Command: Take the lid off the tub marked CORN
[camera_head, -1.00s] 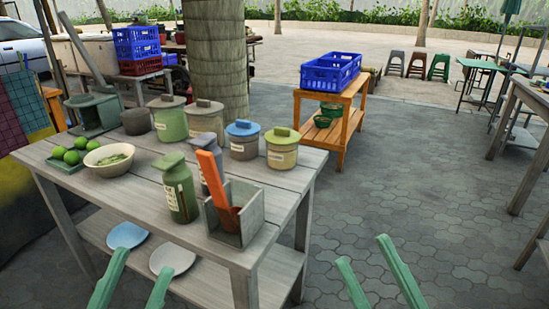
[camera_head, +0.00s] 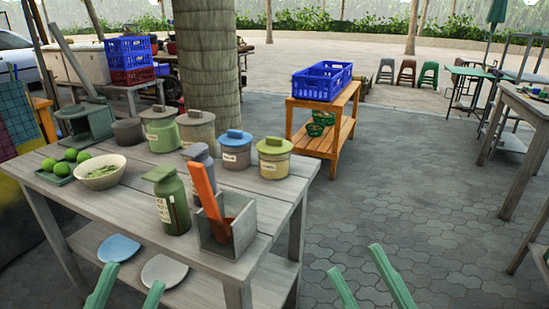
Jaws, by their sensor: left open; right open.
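Several lidded tubs stand along the back of the grey wooden table: a tub with a blue lid (camera_head: 236,153), one with a yellow lid (camera_head: 275,161), a green one with a grey lid (camera_head: 162,136) and one with a brownish lid (camera_head: 197,130). All the lids are on. Pale labels show on some, too small to read, so I cannot tell which is CORN. My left gripper (camera_head: 134,284) is open and empty, low in front of the table. My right gripper (camera_head: 356,264) is open and empty, right of the table over the paving.
In front of the tubs stand a green bottle (camera_head: 173,204), a grey bottle, and an open box (camera_head: 228,231) with an orange handle sticking up. A bowl (camera_head: 101,174) and green limes (camera_head: 70,156) sit left. An orange shelf (camera_head: 330,132) with a blue crate stands behind right.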

